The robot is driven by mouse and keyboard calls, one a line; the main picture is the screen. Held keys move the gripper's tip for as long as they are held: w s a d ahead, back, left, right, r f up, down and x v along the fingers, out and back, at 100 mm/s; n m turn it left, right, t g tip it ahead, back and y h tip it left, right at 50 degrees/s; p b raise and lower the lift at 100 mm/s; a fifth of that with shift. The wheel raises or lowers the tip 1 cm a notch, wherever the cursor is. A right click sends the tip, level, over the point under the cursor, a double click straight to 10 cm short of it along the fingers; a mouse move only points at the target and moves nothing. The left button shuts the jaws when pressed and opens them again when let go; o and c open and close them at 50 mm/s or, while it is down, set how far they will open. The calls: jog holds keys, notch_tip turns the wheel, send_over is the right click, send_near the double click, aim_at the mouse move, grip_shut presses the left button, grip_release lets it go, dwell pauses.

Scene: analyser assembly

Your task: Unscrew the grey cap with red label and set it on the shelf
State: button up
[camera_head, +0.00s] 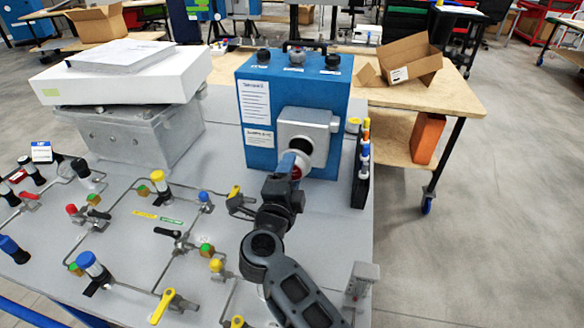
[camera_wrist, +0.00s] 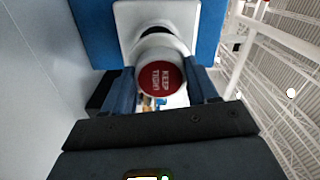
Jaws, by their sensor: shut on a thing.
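The grey cap with the red label (camera_wrist: 161,78) sits between my two fingers in the wrist view, its label reading "KEEP TIGHT" toward the camera. My gripper (camera_head: 291,168) is shut on the cap just in front of the blue analyser (camera_head: 257,88). In the head view, the cap's pale side and a bit of red show at the fingers. A dark round opening shows in the grey housing (camera_head: 325,122) just above the cap. I cannot tell whether the cap still touches the housing.
A narrow black rack (camera_head: 357,190) with coloured caps stands right of the analyser. A wooden table behind has a lower shelf (camera_head: 396,135) with an orange box (camera_head: 427,138). Pipes and valves cover the grey bench's left; a white box (camera_head: 125,78) stands behind them.

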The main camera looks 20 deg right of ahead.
jog(key=v, duration=0.3)
jog(key=shift+s+a, duration=0.1)
jog(key=shift+s, duration=0.05)
dwell(0.4)
